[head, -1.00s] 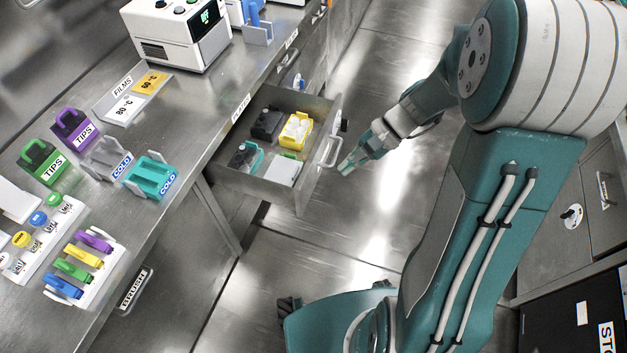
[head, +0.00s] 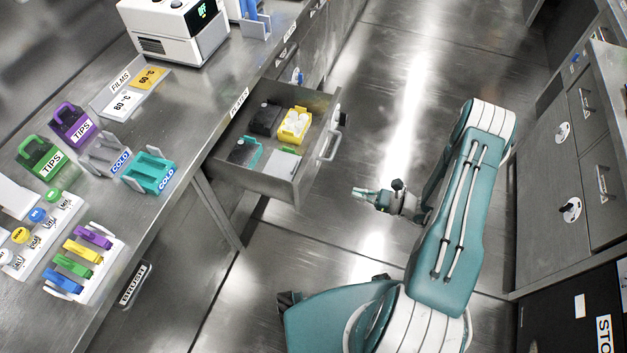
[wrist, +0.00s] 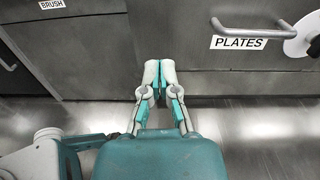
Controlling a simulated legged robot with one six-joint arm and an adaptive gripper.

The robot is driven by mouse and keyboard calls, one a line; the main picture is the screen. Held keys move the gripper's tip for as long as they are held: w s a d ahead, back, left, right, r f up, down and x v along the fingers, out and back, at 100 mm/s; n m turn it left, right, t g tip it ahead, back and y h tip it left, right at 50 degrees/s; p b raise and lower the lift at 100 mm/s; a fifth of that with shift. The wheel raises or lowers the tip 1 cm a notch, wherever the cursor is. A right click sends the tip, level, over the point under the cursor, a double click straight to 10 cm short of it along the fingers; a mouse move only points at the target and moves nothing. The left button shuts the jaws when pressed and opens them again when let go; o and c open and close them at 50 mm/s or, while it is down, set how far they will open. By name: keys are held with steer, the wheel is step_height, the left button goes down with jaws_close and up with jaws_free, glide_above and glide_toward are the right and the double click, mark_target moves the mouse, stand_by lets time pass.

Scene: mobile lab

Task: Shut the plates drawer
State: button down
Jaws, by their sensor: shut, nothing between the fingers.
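The plates drawer (head: 247,183) stands pulled out from under the bench in the head view. It holds a yellow rack (head: 294,125), a dark rack (head: 265,119), a teal-edged piece and a white piece. Its front has a pale bar handle (head: 329,141). In the wrist view the drawer front carries a "PLATES" label (wrist: 239,43) and the handle (wrist: 252,29), up and right of my gripper. My gripper (head: 357,193) is shut and empty, in front of the drawer and apart from it. It also shows in the wrist view (wrist: 159,68).
The bench top (head: 188,107) holds tip boxes, cold racks and a white device (head: 172,30). A brush drawer front (wrist: 55,30) shows left in the wrist view. A cabinet (head: 560,150) stands at the right. Open floor (head: 400,75) lies between.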

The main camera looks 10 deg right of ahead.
glide_toward(306, 179)
steer(key=shift+m+t, duration=0.3)
steer(key=x, duration=0.7)
steer(key=shift+w+a+f, duration=0.1)
steer(key=shift+a+f, duration=0.1)
steer(key=shift+a, duration=0.2)
